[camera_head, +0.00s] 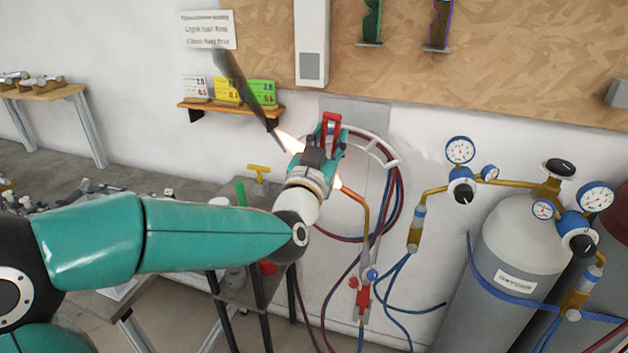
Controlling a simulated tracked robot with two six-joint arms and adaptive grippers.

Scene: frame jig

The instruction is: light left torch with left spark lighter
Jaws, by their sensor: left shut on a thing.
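A torch (362,262) with a copper neck, brass tube and red and blue valve knobs stands upright in front of the wall. Its bent neck points up and left toward my left gripper. A bright flame (289,142) runs up-left from the neck's tip, partly hidden behind my gripper, and ends in a dark sooty plume (243,88). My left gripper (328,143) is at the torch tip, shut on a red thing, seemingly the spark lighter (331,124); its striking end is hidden. My right gripper is not in view.
Red and blue hoses (397,205) hang coiled on a wall hook behind the gripper. Gas cylinders with gauges (522,240) stand at right. A small shelf with coloured cards (232,106) is on the wall. A dark metal stand (245,290) is below my arm.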

